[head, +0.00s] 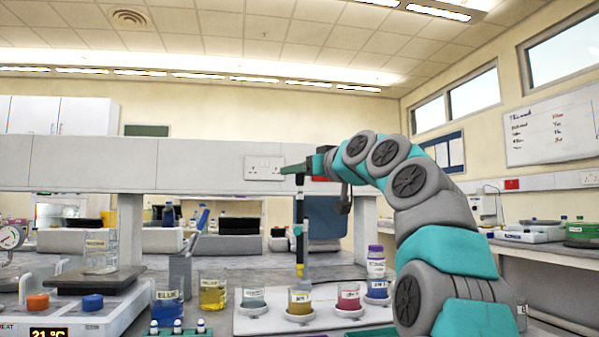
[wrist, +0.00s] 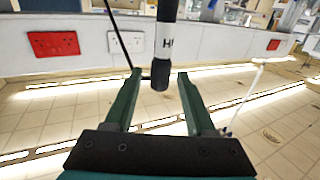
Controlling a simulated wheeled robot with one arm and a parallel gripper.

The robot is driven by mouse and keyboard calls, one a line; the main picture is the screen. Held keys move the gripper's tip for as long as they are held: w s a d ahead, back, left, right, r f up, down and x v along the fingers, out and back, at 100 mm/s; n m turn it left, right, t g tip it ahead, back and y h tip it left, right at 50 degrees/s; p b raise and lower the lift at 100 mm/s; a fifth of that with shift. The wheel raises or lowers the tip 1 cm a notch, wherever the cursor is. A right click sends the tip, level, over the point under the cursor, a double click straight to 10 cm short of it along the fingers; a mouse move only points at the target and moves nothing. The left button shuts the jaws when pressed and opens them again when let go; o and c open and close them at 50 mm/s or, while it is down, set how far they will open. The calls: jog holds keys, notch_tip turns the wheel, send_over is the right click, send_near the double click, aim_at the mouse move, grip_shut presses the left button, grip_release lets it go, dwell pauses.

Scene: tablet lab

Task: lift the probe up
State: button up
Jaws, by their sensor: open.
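The probe (head: 305,245) stands upright in the head view, its lower end in a small beaker of yellow liquid (head: 299,302). In the wrist view the probe (wrist: 166,42) is dark with a white lettered band, and its dark end lies between or just beyond my fingertips; I cannot tell which. My gripper (wrist: 158,76) is open, with one dark green finger on each side of the probe's end and gaps showing. In the head view my gripper (head: 292,170) is at the probe's top. The probe's tip is hard to make out.
Beakers of pink (head: 348,297), teal (head: 253,298) and blue liquid (head: 377,289) stand close around the probe's beaker. A purple-capped bottle (head: 376,262) stands behind to the right. A hotplate (head: 90,305) is at left. A socket panel (head: 264,168) runs behind my gripper.

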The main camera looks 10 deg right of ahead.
jog(key=shift+s, duration=0.1)
jog(key=b+v, duration=0.2)
jog(key=v, duration=0.5)
jog(key=shift+s+d, duration=0.2)
jog(key=shift+s, duration=0.1)
